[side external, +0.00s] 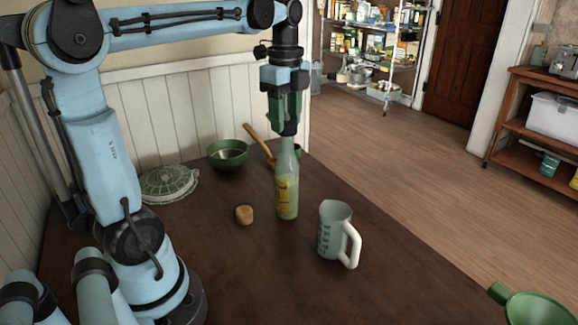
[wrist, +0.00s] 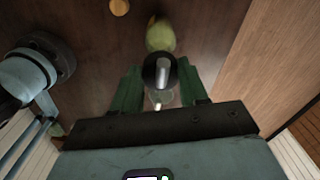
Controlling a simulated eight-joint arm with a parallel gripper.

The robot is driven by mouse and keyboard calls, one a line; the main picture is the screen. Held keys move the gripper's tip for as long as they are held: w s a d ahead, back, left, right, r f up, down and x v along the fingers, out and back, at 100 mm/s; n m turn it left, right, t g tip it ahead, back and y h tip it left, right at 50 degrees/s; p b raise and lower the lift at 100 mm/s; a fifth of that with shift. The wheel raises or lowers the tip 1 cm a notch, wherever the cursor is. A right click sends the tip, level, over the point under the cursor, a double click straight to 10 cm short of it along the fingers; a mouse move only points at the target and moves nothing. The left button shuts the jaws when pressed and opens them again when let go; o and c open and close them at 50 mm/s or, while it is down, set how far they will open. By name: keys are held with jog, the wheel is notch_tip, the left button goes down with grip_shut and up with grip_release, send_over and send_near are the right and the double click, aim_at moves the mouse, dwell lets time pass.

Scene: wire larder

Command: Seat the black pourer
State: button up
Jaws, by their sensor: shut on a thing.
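My gripper (side external: 286,118) points down with its green fingers shut on the black pourer. In the wrist view the pourer (wrist: 153,71) is a round black piece with a bright metal spout, between the green fingers (wrist: 160,92). In the side view the dark pourer (side external: 288,130) shows at the fingertips, right at the top of a clear glass bottle (side external: 287,185). The bottle stands upright, with yellow-green liquid and a yellow label. Its body (wrist: 160,36) shows beyond the pourer in the wrist view. The fingers and pourer hide the mouth, so I cannot tell how deep the pourer sits.
A cork (side external: 244,215) lies left of the bottle and a measuring jug (side external: 332,230) stands right of it. Behind are a green bowl (side external: 228,155), a wooden utensil (side external: 258,143) and a patterned lidded dish (side external: 170,184). The table front (side external: 270,285) is clear.

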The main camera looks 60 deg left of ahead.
jog(key=shift+f, duration=1.25)
dwell(0.4)
jog(key=o, duration=1.1)
jog(key=shift+r, duration=0.1)
notch_tip(320, 180, up, 12)
jog(key=shift+f, duration=0.15)
jog(key=s+d+f+n+t, duration=0.1)
jog(key=d+f+n+t, duration=0.1)
jog(key=d+f+n, duration=0.2)
jog(key=s+d+f+n+t, duration=0.1)
jog(key=d+f+n, duration=0.3)
jog(key=f, duration=0.4)
jog(key=s+d+f+n+t, duration=0.2)
jog(key=d+f+n+t, duration=0.2)
jog(key=d+f+n, duration=0.1)
jog(key=shift+f+n, duration=0.7)
jog(key=shift+f, duration=0.15)
